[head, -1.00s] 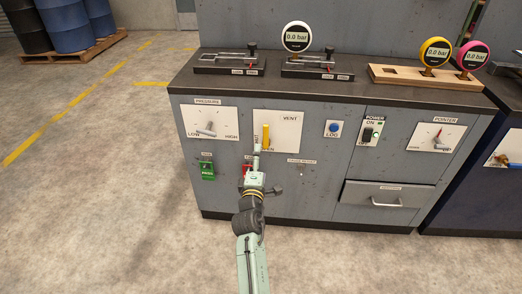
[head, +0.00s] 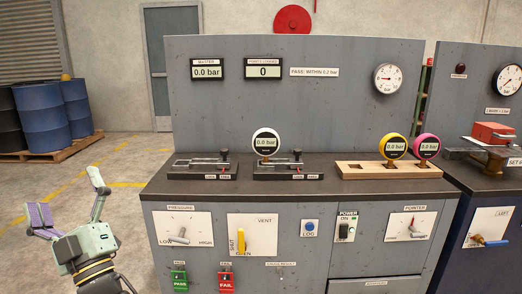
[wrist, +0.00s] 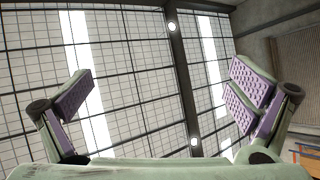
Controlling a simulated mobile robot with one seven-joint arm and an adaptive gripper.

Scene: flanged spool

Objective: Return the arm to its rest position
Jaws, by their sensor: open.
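My gripper (head: 70,208) is at the lower left of the head view, to the left of the grey test bench (head: 155,215) and apart from it. Its fingers point up and are spread wide with nothing between them. In the wrist view my gripper (wrist: 165,105) shows its two purple-padded fingers far apart.
The bench top carries a white gauge (head: 266,142) at a clamp fixture, another fixture (head: 203,167), and yellow (head: 393,146) and pink (head: 427,146) gauges in a wooden rack (head: 360,171). Blue barrels (head: 45,115) stand on a pallet at the back left. Floor around my gripper is clear.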

